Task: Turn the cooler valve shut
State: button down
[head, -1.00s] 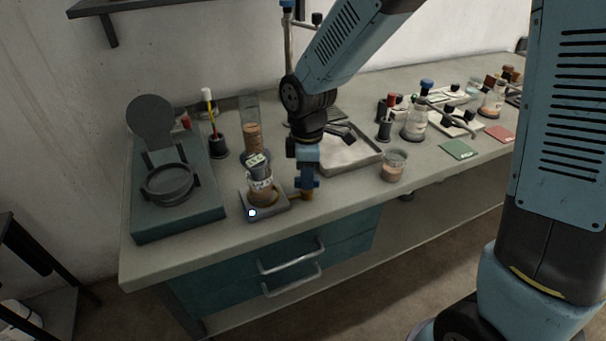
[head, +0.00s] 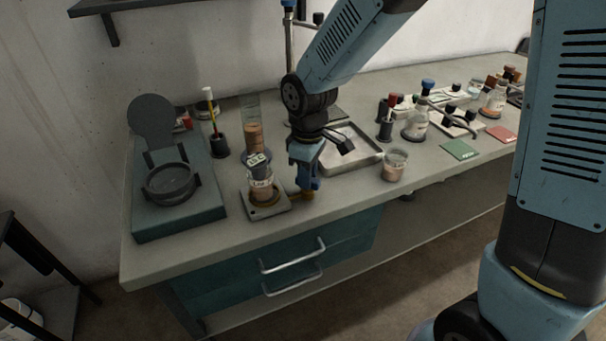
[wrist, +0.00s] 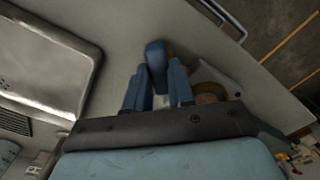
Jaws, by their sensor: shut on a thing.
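The cooler (head: 281,207) is a small grey plate near the bench's front edge, with a labelled jar (head: 261,187) standing on it. A brass-coloured valve fitting (head: 298,196) sticks out from its right side. My gripper (head: 306,184) points down over this fitting, just right of the jar. In the wrist view, the blue valve handle (wrist: 155,54) sits between the two blue fingers of my gripper (wrist: 157,70), which are shut on it. The fingers and wrist hide most of the valve. No lit lamp shows on the cooler's front corner.
A teal device with a round raised lid (head: 180,213) stands on the left. A tall glass cylinder (head: 251,108) is behind the jar. A metal tray (head: 377,158) lies behind my gripper, and a beaker (head: 394,166) is to the right. The bench front there is clear.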

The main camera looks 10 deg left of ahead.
jog(key=m, duration=0.4)
jog(key=shift+s+d+f+m, duration=0.1)
jog(key=shift+s+d+m, duration=0.1)
jog(key=shift+m, duration=0.1)
jog(key=shift+a+m, duration=0.1)
jog(key=shift+m, duration=1.8)
jog(key=c, duration=1)
grip_release()
jog(key=shift+o, duration=0.2)
jog(key=shift+w, duration=0.1)
jog(key=shift+r, duration=0.65)
notch_tip(320, 180, up, 13)
jog(key=shift+f, duration=0.2)
